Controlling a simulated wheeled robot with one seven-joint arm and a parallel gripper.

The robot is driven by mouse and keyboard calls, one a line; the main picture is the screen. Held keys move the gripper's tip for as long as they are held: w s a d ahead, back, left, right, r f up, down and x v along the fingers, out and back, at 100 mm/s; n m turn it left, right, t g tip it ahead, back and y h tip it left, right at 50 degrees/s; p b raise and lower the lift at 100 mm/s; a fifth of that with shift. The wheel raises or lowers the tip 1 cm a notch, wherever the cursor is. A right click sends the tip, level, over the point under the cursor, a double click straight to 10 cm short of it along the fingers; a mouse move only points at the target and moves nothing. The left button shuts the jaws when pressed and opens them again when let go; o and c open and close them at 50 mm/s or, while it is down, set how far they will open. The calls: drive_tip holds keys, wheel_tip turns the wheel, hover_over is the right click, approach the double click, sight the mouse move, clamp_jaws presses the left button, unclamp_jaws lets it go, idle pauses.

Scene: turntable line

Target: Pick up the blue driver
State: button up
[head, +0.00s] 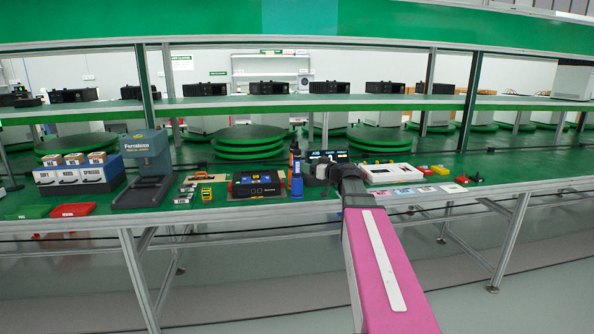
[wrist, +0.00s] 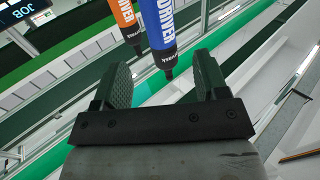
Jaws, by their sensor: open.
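The blue driver (head: 297,183) stands upright near the front edge of the green bench in the head view. In the wrist view the blue driver (wrist: 159,32) shows its body with white lettering and a dark tip between the line of my two fingers. My gripper (wrist: 162,68) is open, with nothing held; the driver's tip lies close to the fingertips, and I cannot tell the exact depth. In the head view my gripper (head: 309,171) is just right of the driver, partly hidden by my wrist and arm.
An orange driver (wrist: 127,18) is just left of the blue one, close to my left finger. A black box (head: 256,186) lies left on the bench, with a blue-grey press (head: 149,160) beyond. A white tray (head: 386,173) is right. A shelf (head: 300,103) runs above.

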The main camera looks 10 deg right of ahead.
sight(294, 160)
drive_tip(key=x, duration=0.9)
drive_tip(key=shift+w+a+r, duration=0.15)
drive_tip(key=shift+w+r, duration=0.05)
clamp_jaws()
